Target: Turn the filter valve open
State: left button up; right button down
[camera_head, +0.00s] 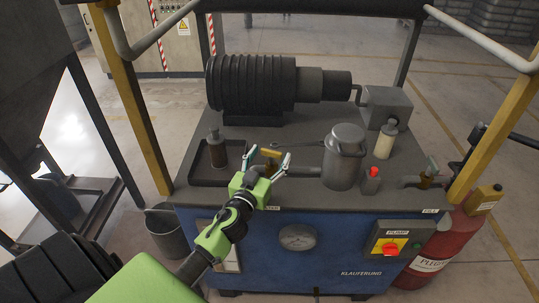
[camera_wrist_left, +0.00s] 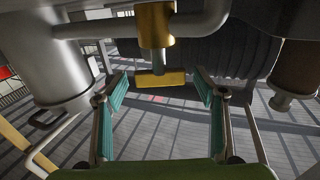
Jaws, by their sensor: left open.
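A brass valve with a yellow handle (camera_head: 271,153) sits on the pipe behind the front edge of the blue machine. In the left wrist view the valve's brass body (camera_wrist_left: 156,24) hangs from the pipe at the top, with its flat yellow handle (camera_wrist_left: 160,79) below. My left gripper (camera_head: 268,158) is open, with one finger on each side of the handle in the head view. In the wrist view its fingers (camera_wrist_left: 160,92) are wide apart, and no contact shows. A second valve (camera_head: 429,172) stands at the machine's right end.
A dark bottle (camera_head: 217,149) stands in a tray at left. A ribbed motor (camera_head: 252,82) lies behind. Yellow posts (camera_head: 133,100) flank the machine.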

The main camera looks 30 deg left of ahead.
pick_arm(q)
jog(key=c, duration=1.1)
jog(key=n+y+b, duration=0.1)
jog(key=b, duration=0.1)
jog(key=n+g+y+b, duration=0.1)
jog(key=y+b, duration=0.1)
jog(key=n+y+b, duration=0.1)
jog(key=shift+w+d+f+g+b, duration=0.15)
jog(key=shift+d+f+g+b, duration=0.1)
jog(key=shift+g+b, duration=0.15)
jog(key=shift+r+n+g+y+b, duration=0.3)
jog(key=shift+n+y+b, duration=0.1)
jog(key=shift+y+b, duration=0.35)
jog(key=o, duration=1.1)
